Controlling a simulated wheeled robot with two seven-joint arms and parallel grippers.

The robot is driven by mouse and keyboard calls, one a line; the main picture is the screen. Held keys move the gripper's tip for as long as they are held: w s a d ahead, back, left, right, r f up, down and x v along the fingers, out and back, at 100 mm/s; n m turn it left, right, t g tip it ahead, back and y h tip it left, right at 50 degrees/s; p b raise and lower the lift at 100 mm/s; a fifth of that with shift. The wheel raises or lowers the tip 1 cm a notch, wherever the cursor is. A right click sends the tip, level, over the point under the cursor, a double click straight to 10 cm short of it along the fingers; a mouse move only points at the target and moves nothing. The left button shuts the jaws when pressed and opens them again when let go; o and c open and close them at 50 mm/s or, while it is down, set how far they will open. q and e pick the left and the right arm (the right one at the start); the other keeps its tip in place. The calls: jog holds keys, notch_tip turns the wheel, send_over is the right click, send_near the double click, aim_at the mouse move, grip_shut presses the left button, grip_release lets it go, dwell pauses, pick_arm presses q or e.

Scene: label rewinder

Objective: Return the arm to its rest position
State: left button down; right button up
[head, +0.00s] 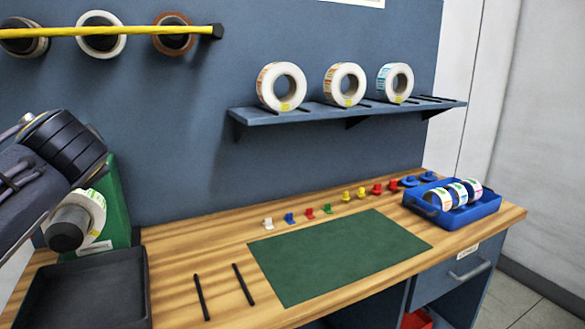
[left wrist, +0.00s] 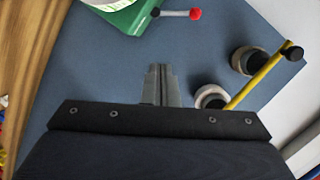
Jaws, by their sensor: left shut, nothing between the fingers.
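My left arm (head: 60,145) comes in from the left edge of the head view, raised in front of the green rewinder (head: 115,205). Its gripper is outside the head view. In the left wrist view my left gripper (left wrist: 160,72) shows with its fingers together and nothing between them. Behind the fingers is the blue-grey back panel, and they look clear of any object. The green rewinder also shows at the top of the left wrist view (left wrist: 122,18), with a red-knobbed crank (left wrist: 195,14) beside it. My right gripper is in neither view.
A yellow bar (head: 130,31) holding rolls juts across the panel's upper left. A shelf (head: 270,117) carries three label rolls. On the bench are a black tray (head: 140,290), a green mat (head: 335,255), several small coloured pieces and a blue bin (head: 480,210) with rolls.

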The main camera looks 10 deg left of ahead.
pick_arm(q)
jog(key=s+d+f+h, duration=0.2)
jog(key=d+f+h, duration=0.15)
jog(key=f, duration=0.25)
jog(key=s+d+f+g+h, duration=0.1)
jog(key=d+f+h, duration=0.1)
jog(key=d+f, duration=0.35)
jog(key=s+d+f+h, duration=0.2)
jog(key=f, duration=0.6)
jog(key=s+d+f+n+g+h, duration=0.1)
jog(key=s+d+f+n+h, duration=0.1)
jog(key=s+d+f+h, duration=0.35)
jog(key=s+d+f+n+g+h, duration=0.25)
jog(key=s+d+f, duration=0.35)
jog(key=d+f, duration=0.5)
notch_tip(320, 180, up, 14)
jog(key=p, duration=1.3)
jog(key=shift+w+m+t+p, duration=0.35)
jog(key=shift+w+m+p, duration=0.05)
jog(key=shift+m, duration=0.05)
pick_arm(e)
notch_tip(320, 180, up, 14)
pick_arm(q)
jog(key=shift+f, duration=0.1)
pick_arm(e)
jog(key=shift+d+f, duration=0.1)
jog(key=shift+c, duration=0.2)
